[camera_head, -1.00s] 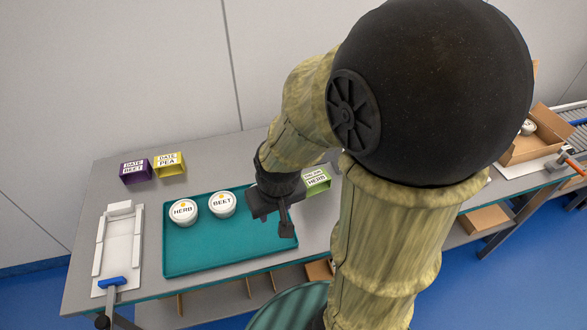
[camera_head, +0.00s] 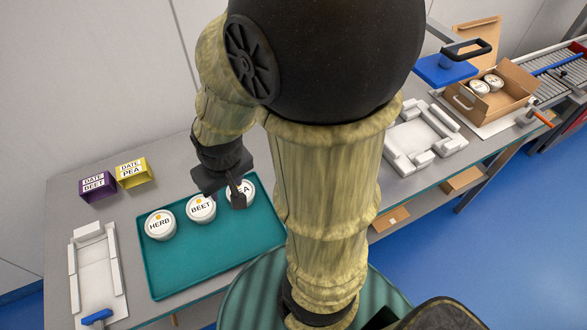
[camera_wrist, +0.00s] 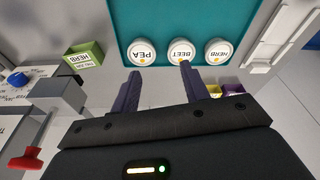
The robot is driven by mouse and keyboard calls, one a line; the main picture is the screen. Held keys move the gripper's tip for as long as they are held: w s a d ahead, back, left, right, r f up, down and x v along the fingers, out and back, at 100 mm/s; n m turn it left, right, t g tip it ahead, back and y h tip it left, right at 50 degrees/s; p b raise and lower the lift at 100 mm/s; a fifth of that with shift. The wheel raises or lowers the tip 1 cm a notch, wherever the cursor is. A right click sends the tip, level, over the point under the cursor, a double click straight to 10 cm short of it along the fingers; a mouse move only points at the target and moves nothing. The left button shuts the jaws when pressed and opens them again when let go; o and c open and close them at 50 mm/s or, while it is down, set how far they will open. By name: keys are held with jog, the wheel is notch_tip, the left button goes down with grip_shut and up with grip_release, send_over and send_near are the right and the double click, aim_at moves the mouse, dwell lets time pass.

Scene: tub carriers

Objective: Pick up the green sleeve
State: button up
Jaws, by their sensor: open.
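The green sleeve (camera_wrist: 83,57), labelled HERB, stands on the grey table at the left of the wrist view, beside the teal tray. In the head view it is not visible; my arm covers that area. My gripper (camera_head: 238,194) is open and empty, above the tray's far right part near the PEA tub. In the wrist view my gripper (camera_wrist: 160,70) has its two fingers spread, with the sleeve left of the left finger and apart from it.
The teal tray (camera_head: 215,263) holds the HERB (camera_head: 160,226), BEET (camera_head: 201,209) and PEA (camera_head: 244,187) tubs. A purple sleeve (camera_head: 97,186) and a yellow sleeve (camera_head: 133,173) stand behind it. White fixtures (camera_head: 97,270) and an open carton (camera_head: 510,91) flank the tray.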

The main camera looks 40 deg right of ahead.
jog(key=o, duration=0.4)
jog(key=shift+f, duration=0.4)
jog(key=shift+c, duration=0.2)
jog(key=o, duration=0.3)
jog(key=f+n+g+b, duration=0.1)
jog(key=f, duration=0.1)
jog(key=f+n+g+h+b, duration=0.1)
jog(key=f+n+b, duration=0.1)
jog(key=d+f+n+g+h+b, duration=0.1)
jog(key=f, duration=0.2)
jog(key=shift+s+n+b, duration=0.35)
jog(key=shift+n, duration=0.05)
jog(key=shift+o, duration=0.2)
jog(key=w+d+f+n+h+b, duration=0.2)
jog(key=n+h+b, duration=0.1)
jog(key=n, duration=0.1)
jog(key=w+d+f+n+h+b, duration=0.2)
jog(key=w+f+n+h, duration=0.1)
jog(key=n+h, duration=0.1)
jog(key=w+d+f+n+h+b, duration=0.2)
jog(key=w+n+h+b, duration=0.1)
jog(key=n+h, duration=0.1)
jog(key=shift+w+d+f+g+b, duration=0.1)
jog(key=shift+w+f+g+b, duration=0.05)
jog(key=shift+f+g+b, duration=0.25)
jog(key=shift+w+r+n+h, duration=0.25)
jog(key=shift+w+n+h, duration=0.05)
jog(key=shift+w, duration=0.15)
jog(key=shift+s, duration=0.1)
jog(key=shift+d, duration=0.1)
